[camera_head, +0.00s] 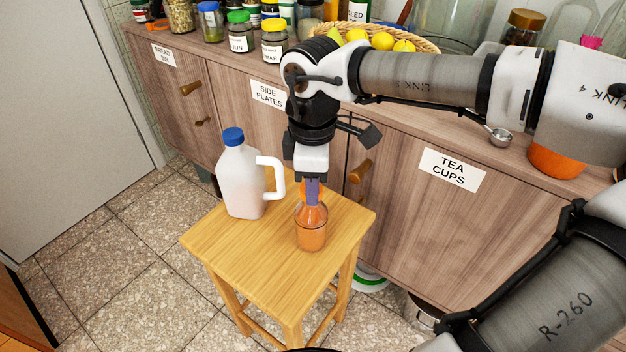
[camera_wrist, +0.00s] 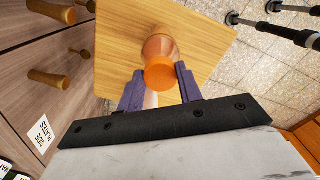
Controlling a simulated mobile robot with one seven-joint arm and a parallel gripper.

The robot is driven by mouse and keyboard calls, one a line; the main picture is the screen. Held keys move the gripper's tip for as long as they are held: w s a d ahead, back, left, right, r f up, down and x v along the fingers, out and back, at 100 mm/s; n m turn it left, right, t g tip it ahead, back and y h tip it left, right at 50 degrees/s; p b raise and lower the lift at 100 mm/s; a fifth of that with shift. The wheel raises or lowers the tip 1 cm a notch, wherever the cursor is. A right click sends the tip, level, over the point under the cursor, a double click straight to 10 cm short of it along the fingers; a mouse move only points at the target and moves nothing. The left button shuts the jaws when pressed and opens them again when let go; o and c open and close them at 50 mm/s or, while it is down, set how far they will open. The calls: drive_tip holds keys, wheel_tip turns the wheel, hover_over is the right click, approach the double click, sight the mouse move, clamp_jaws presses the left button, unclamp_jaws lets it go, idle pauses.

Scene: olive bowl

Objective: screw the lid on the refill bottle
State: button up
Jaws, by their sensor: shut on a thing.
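The refill bottle (camera_head: 311,235) is a small clear bottle with orange contents, standing upright on a wooden stool. In the wrist view its body (camera_wrist: 158,45) shows beyond the lid. The orange lid (camera_wrist: 160,73) is between the purple fingertips, at the bottle's top. My gripper (camera_head: 312,190) points down over the bottle and is shut on the lid; it also shows in the wrist view (camera_wrist: 158,85). The fingers hide most of the lid in the head view. I cannot tell whether the lid is seated on the neck.
A white jug (camera_head: 243,180) with a blue cap stands on the stool (camera_head: 270,245), left of the bottle, its handle towards my gripper. The wooden cabinet (camera_head: 420,220) is close behind. Jars (camera_head: 240,33) and a fruit basket (camera_head: 378,42) stand on its top. The stool's front is clear.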

drive_tip(key=shift+f+m+b, duration=0.1)
drive_tip(key=shift+m+b, duration=0.75)
drive_tip(key=shift+m, duration=0.35)
drive_tip(key=shift+m+b, duration=0.45)
drive_tip(key=shift+m, duration=0.65)
drive_tip(key=o, duration=1.5)
drive_tip(key=shift+r+p, duration=1.85)
drive_tip(key=shift+r, duration=1.35)
drive_tip(key=shift+s+f, duration=0.1)
drive_tip(key=shift+s, duration=0.05)
